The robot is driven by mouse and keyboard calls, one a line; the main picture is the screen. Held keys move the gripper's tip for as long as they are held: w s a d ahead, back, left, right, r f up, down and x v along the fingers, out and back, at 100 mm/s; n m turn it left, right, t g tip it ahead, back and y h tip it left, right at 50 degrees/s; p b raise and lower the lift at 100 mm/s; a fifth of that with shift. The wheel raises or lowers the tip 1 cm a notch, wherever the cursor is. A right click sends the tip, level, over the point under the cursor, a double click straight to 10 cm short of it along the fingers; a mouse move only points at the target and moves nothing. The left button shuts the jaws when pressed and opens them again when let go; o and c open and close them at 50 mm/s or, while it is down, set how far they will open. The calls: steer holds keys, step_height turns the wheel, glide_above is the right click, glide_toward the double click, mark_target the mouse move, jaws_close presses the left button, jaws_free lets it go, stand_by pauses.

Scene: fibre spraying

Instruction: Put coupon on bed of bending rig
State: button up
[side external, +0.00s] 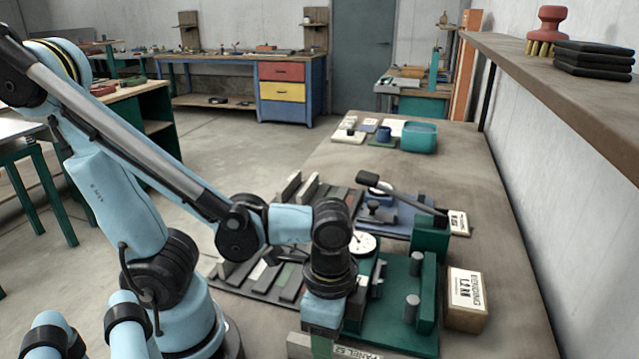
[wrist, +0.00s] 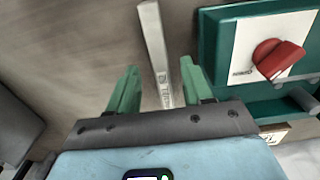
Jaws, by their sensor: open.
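In the wrist view, my gripper (wrist: 159,78) is open, with one green finger on each side of a pale, narrow strip (wrist: 153,42), which looks like the coupon. Small lettering shows on the strip near its lower end. No finger visibly grips it, and I cannot tell the height gap. In the side external view, my gripper (side external: 322,345) is at the bottom edge, with its fingertips cut off. The green bending rig (side external: 395,325), with grey cylindrical posts, stands just right of my wrist. My wrist hides its left part.
A teal box with a red knob (wrist: 275,58) is close to the right finger. A boxed block labelled BENDING (side external: 467,300) stands right of the rig. A rack of strips (side external: 262,275) and a blue lever fixture (side external: 395,217) stand behind. A shelf (side external: 550,85) overhangs the right.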

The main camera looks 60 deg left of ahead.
steer(key=shift+r, duration=4.25)
steer(key=w+a+n+t, duration=0.2)
steer(key=w, duration=0.1)
steer(key=w+a+n+t, duration=0.1)
steer(key=w+n, duration=0.1)
steer(key=shift+a+f+h, duration=0.3)
steer(key=shift+a+h, duration=0.05)
steer(key=shift+h, duration=0.05)
steer(key=w+a+r+n+t, duration=0.1)
steer(key=w+a+n+t, duration=0.3)
steer(key=a+n, duration=0.1)
steer(key=shift+w+a+y, duration=0.35)
steer(key=shift+a+y, duration=0.05)
steer(key=shift+d, duration=0.1)
